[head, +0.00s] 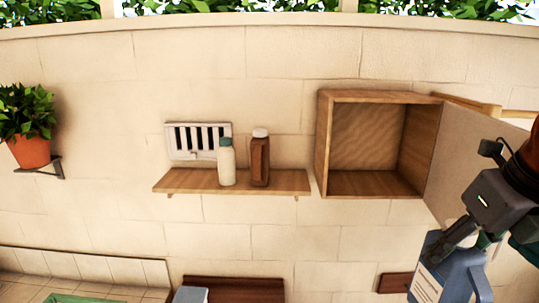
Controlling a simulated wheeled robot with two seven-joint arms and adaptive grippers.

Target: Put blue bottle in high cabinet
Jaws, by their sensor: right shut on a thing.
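The blue bottle (434,274), with a pale label, is at the lower right of the head view. My right gripper (463,231) is shut on its upper part and holds it below and in front of the cabinet door. The bottle's lower end is cut off by the frame's edge. The wooden high cabinet (322,145) is fixed on the wall and its inside looks empty. Its door (455,150) stands open to the right, partly hidden behind my right arm. My left gripper is not in view.
A wooden shelf (200,187) left of the cabinet holds a white bottle (227,165) and a brown bottle (260,162). A potted plant (32,150) hangs at far left. A green basin (80,299) shows at the bottom edge.

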